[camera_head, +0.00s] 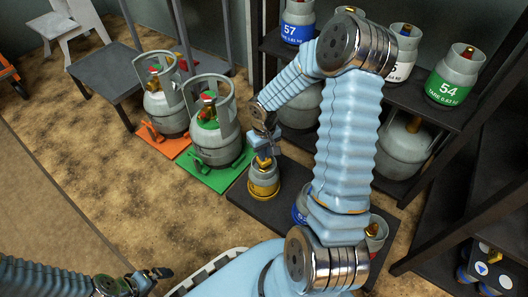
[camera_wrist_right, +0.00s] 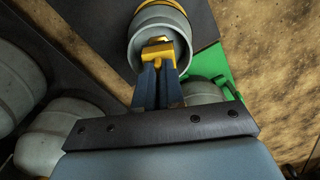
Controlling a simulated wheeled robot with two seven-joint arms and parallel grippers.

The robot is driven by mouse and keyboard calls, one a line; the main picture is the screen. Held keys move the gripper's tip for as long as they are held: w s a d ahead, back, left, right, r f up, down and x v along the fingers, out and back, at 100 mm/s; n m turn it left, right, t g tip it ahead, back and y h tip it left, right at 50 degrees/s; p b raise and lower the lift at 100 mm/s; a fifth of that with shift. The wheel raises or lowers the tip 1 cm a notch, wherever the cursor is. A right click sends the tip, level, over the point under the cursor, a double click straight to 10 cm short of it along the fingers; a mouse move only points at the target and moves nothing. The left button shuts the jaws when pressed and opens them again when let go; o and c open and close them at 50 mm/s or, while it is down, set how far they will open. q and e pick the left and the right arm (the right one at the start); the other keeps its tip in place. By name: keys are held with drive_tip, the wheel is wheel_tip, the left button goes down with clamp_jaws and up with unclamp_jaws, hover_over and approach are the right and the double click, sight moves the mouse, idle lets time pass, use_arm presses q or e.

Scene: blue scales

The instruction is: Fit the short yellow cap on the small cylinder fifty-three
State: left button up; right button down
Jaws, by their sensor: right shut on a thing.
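My right gripper (camera_head: 264,153) points down over a small grey cylinder with a yellow band (camera_head: 263,184) on a dark mat. In the right wrist view its fingers (camera_wrist_right: 158,72) are shut on a short yellow cap (camera_wrist_right: 157,48). The cap is at the open collar of the grey cylinder (camera_wrist_right: 146,24); I cannot tell whether it is seated on the valve. The cylinder's number is not readable. My left gripper (camera_head: 151,276) is low at the left, away from the cylinder, and its jaw opening is unclear.
Two larger grey cylinders stand on an orange mat (camera_head: 157,141) and a green mat (camera_head: 207,176) to the left. A dark shelf (camera_head: 413,99) holds numbered cylinders, including 54 (camera_head: 453,78) and 57 (camera_head: 298,23). A small blue-banded cylinder (camera_head: 299,212) stands close by, partly behind my right arm.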

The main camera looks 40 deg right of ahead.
drive_tip(key=shift+f+b, duration=0.4)
drive_tip(key=shift+f, duration=0.1)
drive_tip(key=c, duration=1.2)
unclamp_jaws()
drive_tip(key=shift+o, duration=0.2)
drive_tip(key=shift+r, duration=0.15)
wheel_tip(320, 180, up, 14)
drive_tip(key=p, duration=0.4)
drive_tip(key=s+a+f+y+p, duration=0.2)
drive_tip(key=a+f+p, duration=0.2)
drive_tip(key=a, duration=0.5)
drive_tip(key=s+a+f+y+p, duration=0.1)
drive_tip(key=a+f+y+p, duration=0.2)
drive_tip(key=a, duration=0.6)
drive_tip(key=s+a+f+p, duration=0.3)
drive_tip(key=s+a+p, duration=0.2)
drive_tip(key=s, duration=0.3)
drive_tip(key=shift+s+a+f+t+h, duration=0.3)
drive_tip(key=shift+a+f+t+h, duration=0.1)
drive_tip(key=shift+a, duration=0.3)
